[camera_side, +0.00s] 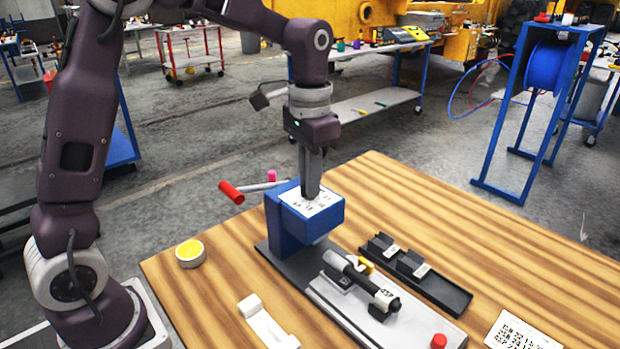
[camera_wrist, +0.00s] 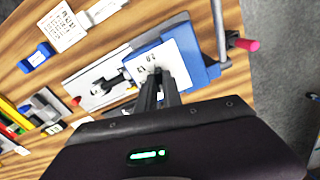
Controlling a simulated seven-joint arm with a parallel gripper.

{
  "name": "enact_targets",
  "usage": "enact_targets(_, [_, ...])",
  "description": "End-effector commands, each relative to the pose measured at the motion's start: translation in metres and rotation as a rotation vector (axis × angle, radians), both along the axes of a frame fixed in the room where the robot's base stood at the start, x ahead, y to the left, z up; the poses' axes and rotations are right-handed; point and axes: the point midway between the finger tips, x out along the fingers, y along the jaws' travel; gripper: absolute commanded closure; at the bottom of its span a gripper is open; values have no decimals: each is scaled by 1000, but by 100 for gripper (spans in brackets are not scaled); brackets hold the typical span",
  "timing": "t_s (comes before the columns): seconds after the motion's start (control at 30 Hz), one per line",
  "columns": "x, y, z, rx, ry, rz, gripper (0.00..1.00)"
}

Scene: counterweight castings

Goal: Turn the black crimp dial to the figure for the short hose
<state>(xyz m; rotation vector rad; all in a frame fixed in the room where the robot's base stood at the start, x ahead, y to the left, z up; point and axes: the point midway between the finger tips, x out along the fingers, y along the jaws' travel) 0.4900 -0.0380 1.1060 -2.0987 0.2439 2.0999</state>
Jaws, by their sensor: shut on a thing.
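The blue crimp press (camera_side: 290,232) stands on the wooden table with a white figure plate (camera_side: 326,207) on its top. The plate also shows in the wrist view (camera_wrist: 184,60), with a few small black figures. My gripper (camera_side: 311,194) points straight down at this plate. Its fingers (camera_wrist: 156,76) are shut on the black dial, which they hide almost wholly; I cannot tell which figure it points to. A black hose (camera_side: 352,270) with a white tag lies in the grey fixture in front of the press. A white printed card (camera_side: 520,332) lies at the front right, its text hard to read.
A red-handled lever (camera_side: 232,193) and a pink knob (camera_side: 271,176) stick out behind the press. A black tray (camera_side: 440,287) with labelled blocks lies to the right. A red button (camera_side: 438,341), a yellow-topped tin (camera_side: 189,252) and a white holder (camera_side: 266,322) stand around.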

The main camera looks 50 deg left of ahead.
Motion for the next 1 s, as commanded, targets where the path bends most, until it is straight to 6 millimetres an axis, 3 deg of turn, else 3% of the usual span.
enact_targets(0.5, [0, 0, 1, 0, -1, -399, 100])
enact_targets(1.0, [0, 0, 1, 0, -1, -552, 100])
